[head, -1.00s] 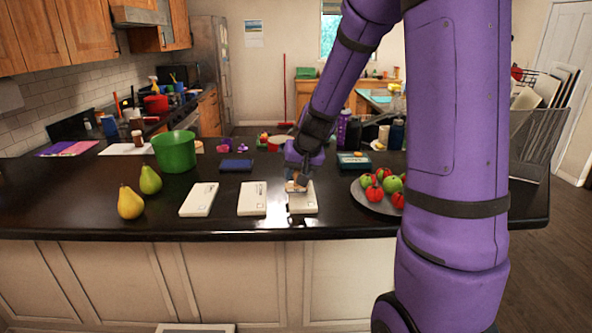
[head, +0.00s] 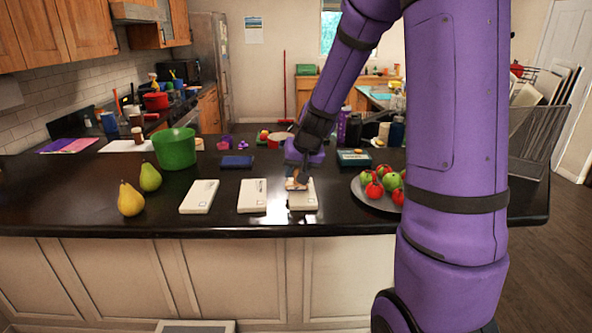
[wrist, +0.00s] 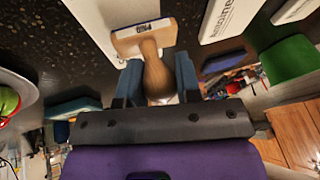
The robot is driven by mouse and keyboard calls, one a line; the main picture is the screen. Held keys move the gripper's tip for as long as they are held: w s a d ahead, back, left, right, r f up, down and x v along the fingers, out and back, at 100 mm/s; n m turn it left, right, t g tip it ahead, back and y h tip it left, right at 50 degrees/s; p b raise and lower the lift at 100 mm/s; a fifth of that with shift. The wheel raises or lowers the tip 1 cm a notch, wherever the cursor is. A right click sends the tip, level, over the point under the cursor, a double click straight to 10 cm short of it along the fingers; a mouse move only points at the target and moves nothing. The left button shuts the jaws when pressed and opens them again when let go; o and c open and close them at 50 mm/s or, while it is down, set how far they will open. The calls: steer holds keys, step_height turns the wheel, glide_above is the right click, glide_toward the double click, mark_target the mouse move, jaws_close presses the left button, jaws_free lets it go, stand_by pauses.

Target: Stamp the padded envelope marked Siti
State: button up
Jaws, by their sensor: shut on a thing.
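My gripper (head: 300,178) is shut on the handle of a wooden stamp (wrist: 145,36); it also shows in the wrist view (wrist: 158,76). The stamp (head: 295,185) is upright over the rightmost white envelope (head: 304,201), near that envelope's far end. I cannot tell whether its base touches the surface. This envelope (wrist: 88,12) is partly covered by the stamp and gripper in the wrist view. A middle envelope (head: 252,196) and a left envelope (head: 199,197) lie beside it. The middle one carries dark print in the wrist view. I cannot read a Siti mark on any.
A blue pad-like item (head: 237,161) lies behind the envelopes, and a dark teal box (head: 354,159) stands behind right. A plate (head: 366,200) of fruit is close on the right. A green pot (head: 175,149) and two pears (head: 130,200) are left. The front counter strip is clear.

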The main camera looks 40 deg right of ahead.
steer(key=shift+f, duration=0.4)
stand_by(1.2)
steer(key=shift+r, duration=3.55)
